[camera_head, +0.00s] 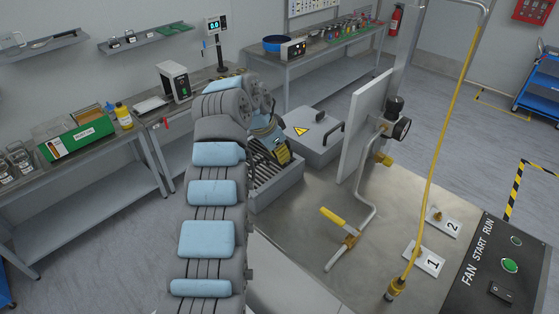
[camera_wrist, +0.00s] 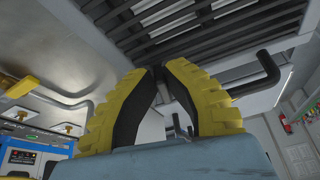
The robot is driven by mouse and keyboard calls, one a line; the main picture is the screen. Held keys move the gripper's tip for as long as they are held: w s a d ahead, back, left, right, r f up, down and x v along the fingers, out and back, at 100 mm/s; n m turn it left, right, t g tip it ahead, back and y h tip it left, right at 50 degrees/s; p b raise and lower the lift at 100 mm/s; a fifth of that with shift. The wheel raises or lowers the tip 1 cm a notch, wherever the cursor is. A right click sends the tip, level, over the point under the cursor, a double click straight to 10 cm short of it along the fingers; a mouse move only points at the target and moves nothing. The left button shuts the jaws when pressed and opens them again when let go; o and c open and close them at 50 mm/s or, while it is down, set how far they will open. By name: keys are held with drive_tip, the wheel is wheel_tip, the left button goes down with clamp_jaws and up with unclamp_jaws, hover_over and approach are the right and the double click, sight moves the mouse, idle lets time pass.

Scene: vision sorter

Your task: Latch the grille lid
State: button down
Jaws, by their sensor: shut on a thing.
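The grille lid (camera_head: 264,168) is a set of dark parallel slats over a grey box. Part of it is hidden behind my arm in the head view. In the wrist view the slats (camera_wrist: 190,25) fill the top. My gripper (camera_head: 283,156) has yellow and black fingers and is at the grille's right side. In the wrist view my gripper (camera_wrist: 163,74) has its fingertips drawn together at the edge of the slats, on a small dark part mostly hidden between them. I cannot tell whether this part is the latch.
A grey box (camera_head: 314,152) with a warning triangle and black handle stands just beyond the grille. To the right are an upright pale panel (camera_head: 364,122), a yellow-handled bent lever (camera_head: 345,235) and a yellow hose (camera_head: 446,125). The steel top (camera_head: 300,235) has bare room at its front left.

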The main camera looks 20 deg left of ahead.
drive_tip(key=shift+d+f+n+y+b, duration=0.25)
drive_tip(key=shift+n+y+b, duration=0.15)
drive_tip(key=shift+n+b, duration=0.7)
drive_tip(key=shift+s+r+t+b, duration=0.1)
drive_tip(key=shift+r+t+b, duration=0.15)
drive_tip(key=shift+b, duration=0.2)
drive_tip(key=c, duration=1.1)
unclamp_jaws()
drive_tip(key=shift+r, duration=0.1)
drive_tip(key=shift+v, duration=5.9)
